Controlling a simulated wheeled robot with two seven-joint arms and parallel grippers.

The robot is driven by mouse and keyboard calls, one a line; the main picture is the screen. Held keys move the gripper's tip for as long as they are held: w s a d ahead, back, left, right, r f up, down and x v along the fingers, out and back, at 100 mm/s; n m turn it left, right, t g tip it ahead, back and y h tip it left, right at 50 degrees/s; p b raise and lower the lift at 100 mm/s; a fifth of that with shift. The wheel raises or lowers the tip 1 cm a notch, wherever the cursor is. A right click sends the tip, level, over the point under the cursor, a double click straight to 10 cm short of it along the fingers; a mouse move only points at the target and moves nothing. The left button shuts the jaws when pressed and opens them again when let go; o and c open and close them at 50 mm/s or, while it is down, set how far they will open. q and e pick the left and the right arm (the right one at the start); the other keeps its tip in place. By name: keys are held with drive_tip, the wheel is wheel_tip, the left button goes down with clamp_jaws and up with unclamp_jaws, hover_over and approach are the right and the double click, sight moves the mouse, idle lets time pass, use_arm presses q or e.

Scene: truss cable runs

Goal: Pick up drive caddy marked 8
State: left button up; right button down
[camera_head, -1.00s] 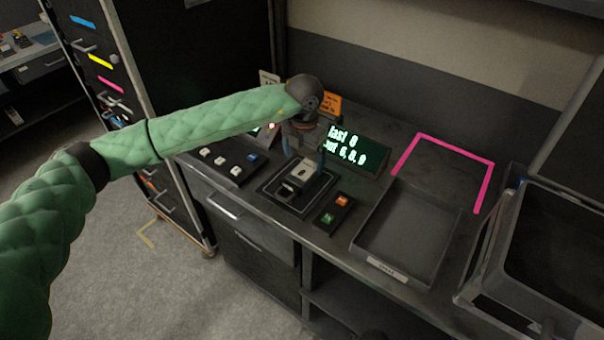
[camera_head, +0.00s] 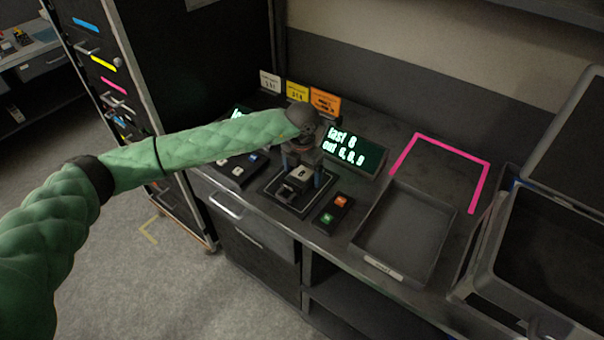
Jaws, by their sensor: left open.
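The drive caddy (camera_head: 301,174) is a small dark block with a pale top label bearing one dark character, which looks like an 8. It sits in the black dock (camera_head: 270,193) on the bench. My left gripper (camera_head: 304,181) comes down over it from above. Its jaws are open, with one finger at each side of the caddy. I cannot tell whether either finger touches it. The wrist and fingers hide the caddy's back part. My right gripper is not in view.
A lit display (camera_head: 355,152) stands behind the dock. A button box (camera_head: 332,214) with orange and green buttons is at its right, and a button strip (camera_head: 230,174) at its left. An empty grey tray (camera_head: 374,262) and a pink-outlined area (camera_head: 437,169) are further right.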

use_arm(q)
drive_tip(key=shift+f, duration=0.2)
drive_tip(key=shift+c, duration=0.2)
drive_tip(key=c, duration=1.4)
drive_tip(key=shift+o, duration=0.2)
drive_tip(key=shift+r, duration=0.1)
